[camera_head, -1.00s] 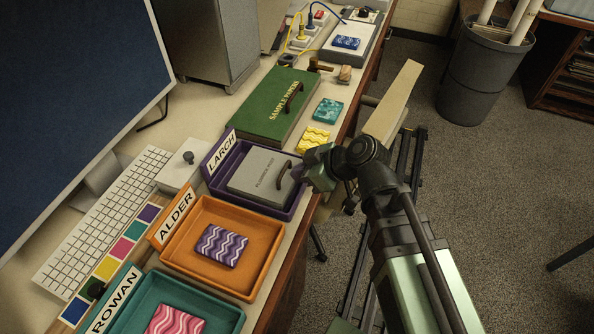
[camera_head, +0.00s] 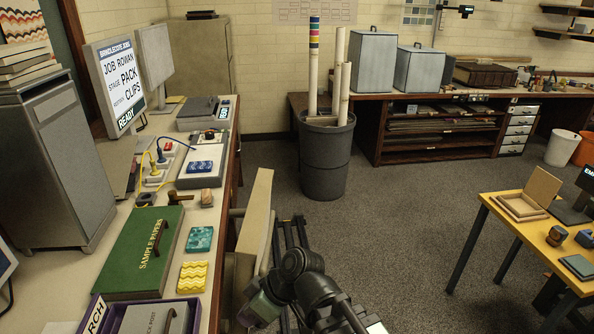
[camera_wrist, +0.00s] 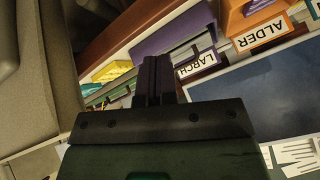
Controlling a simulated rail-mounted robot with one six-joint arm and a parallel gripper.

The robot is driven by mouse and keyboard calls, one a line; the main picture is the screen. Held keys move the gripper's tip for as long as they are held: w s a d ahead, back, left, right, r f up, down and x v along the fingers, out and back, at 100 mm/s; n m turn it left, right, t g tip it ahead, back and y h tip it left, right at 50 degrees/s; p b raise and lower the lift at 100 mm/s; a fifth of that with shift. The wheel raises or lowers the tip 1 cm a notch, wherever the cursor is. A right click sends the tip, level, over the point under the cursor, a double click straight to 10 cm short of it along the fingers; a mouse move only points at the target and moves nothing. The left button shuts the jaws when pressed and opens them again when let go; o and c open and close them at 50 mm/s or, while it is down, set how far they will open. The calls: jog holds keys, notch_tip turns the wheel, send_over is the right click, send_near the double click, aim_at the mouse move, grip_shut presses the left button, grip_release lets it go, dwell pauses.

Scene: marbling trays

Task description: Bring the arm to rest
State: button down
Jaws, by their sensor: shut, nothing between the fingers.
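My gripper (camera_wrist: 153,80) shows in the wrist view with its dark fingers together and nothing between them. In the head view, part of my gripper's green body shows low in the middle, beside the desk's right edge; its fingertips are not clear there. The purple LARCH tray (camera_wrist: 172,35) and the orange ALDER tray (camera_wrist: 240,20) lie beyond the fingers in the wrist view. In the head view, only the far part of the LARCH tray (camera_head: 98,318) shows, at the bottom left.
A green Sample Papers box (camera_head: 130,260), a teal patterned block (camera_head: 200,239) and a yellow one (camera_head: 193,276) are on the desk. A beige chair (camera_head: 254,225) stands close to my arm. A grey bin (camera_head: 326,160) and yellow table (camera_head: 535,235) stand beyond open floor.

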jog(key=w+d+f+m+h, duration=0.1)
jog(key=d+m, duration=0.4)
jog(key=d, duration=0.5)
jog(key=w+d+f+m+t+h, duration=0.1)
jog(key=w+d+m+h, duration=0.2)
jog(key=d, duration=0.7)
jog(key=w+d+f+m+t+h, duration=0.1)
jog(key=w+d+m+h, duration=0.1)
jog(key=d+m+h, duration=0.2)
jog(key=d+m+p, duration=0.1)
jog(key=d+m, duration=0.2)
jog(key=d, duration=0.3)
jog(key=shift+w+d+f+m, duration=0.15)
jog(key=shift+w+f+m, duration=0.05)
jog(key=shift+w+m, duration=0.15)
